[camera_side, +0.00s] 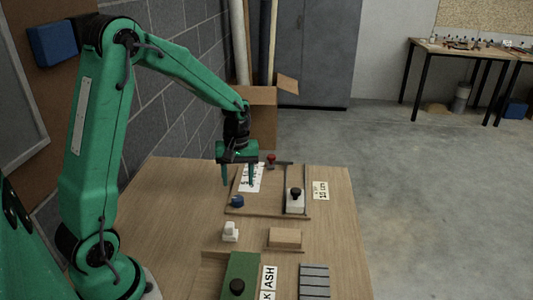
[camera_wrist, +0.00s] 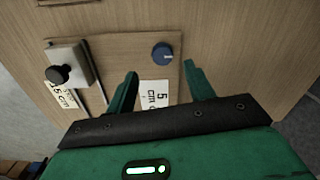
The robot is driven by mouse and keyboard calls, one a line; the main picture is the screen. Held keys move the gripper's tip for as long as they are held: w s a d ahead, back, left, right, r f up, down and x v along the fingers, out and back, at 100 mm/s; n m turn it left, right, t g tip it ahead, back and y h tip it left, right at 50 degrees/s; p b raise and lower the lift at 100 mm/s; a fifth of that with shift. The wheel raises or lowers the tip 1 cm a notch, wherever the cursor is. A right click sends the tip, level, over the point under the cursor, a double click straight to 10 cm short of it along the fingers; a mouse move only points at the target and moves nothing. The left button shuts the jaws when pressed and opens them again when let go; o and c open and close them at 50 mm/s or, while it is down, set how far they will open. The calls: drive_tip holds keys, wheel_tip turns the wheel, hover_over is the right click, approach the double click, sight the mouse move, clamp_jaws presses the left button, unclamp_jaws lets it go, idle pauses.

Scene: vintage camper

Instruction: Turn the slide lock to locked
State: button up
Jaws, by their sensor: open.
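The likely slide lock is a pale block with a black knob (camera_side: 295,197), set between two thin rails on a wooden board. In the wrist view this pale block (camera_wrist: 68,60) stands at the upper left, at one end of its rails. I cannot read a locked or unlocked mark. My gripper (camera_side: 238,181) is open and empty, fingers pointing down above the left part of the board, apart from the block. In the wrist view my gripper (camera_wrist: 160,82) has its fingers spread either side of a white "5 cm" label (camera_wrist: 155,94).
A blue knob (camera_side: 236,201) sits on the board near my fingers. A red knob (camera_side: 271,159) is at the back. A white piece (camera_side: 230,231), a wooden block (camera_side: 285,238), a green block with black knob (camera_side: 240,275) and a grey slatted piece (camera_side: 314,280) are nearer the front.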

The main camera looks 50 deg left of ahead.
sight(238, 199)
drive_tip(key=shift+s+a+f, duration=0.1)
drive_tip(key=shift+f, duration=1.6)
drive_tip(key=shift+s+f, duration=0.1)
drive_tip(key=shift+f, duration=1.6)
drive_tip(key=shift+c, duration=0.4)
drive_tip(key=c, duration=0.9)
